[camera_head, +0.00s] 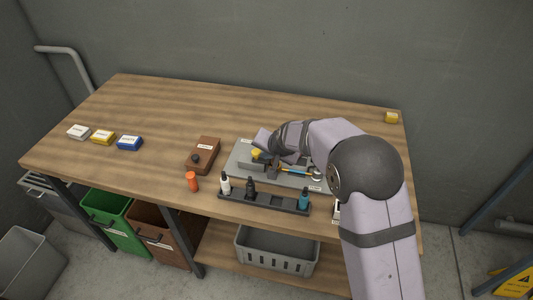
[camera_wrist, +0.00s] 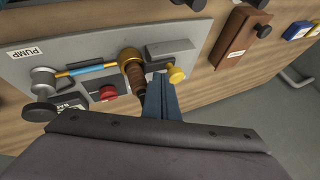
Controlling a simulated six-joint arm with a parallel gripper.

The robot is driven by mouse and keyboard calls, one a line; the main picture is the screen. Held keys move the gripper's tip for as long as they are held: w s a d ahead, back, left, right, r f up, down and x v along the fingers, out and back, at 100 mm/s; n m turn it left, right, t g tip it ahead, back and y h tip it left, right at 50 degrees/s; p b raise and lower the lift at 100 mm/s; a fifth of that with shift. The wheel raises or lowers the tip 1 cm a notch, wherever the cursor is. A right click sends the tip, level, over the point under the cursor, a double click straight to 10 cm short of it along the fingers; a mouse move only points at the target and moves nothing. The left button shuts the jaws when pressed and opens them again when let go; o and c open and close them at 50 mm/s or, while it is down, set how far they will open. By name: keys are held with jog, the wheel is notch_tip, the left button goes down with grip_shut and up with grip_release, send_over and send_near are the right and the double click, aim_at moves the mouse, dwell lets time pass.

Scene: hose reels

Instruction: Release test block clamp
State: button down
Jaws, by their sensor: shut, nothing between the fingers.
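A grey board (camera_wrist: 105,38) with a PUMP label lies on the bench; my arm hides part of it in the head view. In the wrist view it carries a grey block (camera_wrist: 168,47), a yellow knob (camera_wrist: 176,75), a red knob (camera_wrist: 108,92), and a blue-and-yellow hose (camera_wrist: 85,69) running from a grey fitting (camera_wrist: 44,77) to a brass fitting (camera_wrist: 131,60) with a brown grip. Which part is the clamp's handle is not certain. My gripper (camera_wrist: 160,84) is shut and empty, its blue fingers between the brown grip and the yellow knob; contact with either is unclear.
A brown box (camera_head: 203,154) with a black knob stands left of the board. A dark rack (camera_head: 265,203) with bottles and an orange cylinder (camera_head: 192,181) line the front edge. White, yellow and blue boxes (camera_head: 129,143) sit at the far left. The middle back of the bench is clear.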

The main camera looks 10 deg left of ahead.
jog(key=a+p, duration=0.1)
jog(key=p, duration=0.1)
jog(key=shift+a+r+p, duration=0.3)
jog(key=shift+a+p, duration=0.05)
jog(key=shift+a, duration=0.05)
jog(key=shift+a+f+p, duration=0.25)
jog(key=shift+a+p, duration=0.5)
jog(key=shift+a, duration=0.15)
jog(key=shift+r, duration=0.15)
jog(key=p, duration=0.2)
send_near(254, 152)
jog(key=v, duration=0.2)
jog(key=shift+s+d+r, duration=0.1)
jog(key=shift+s+d, duration=0.05)
jog(key=shift+d, duration=0.1)
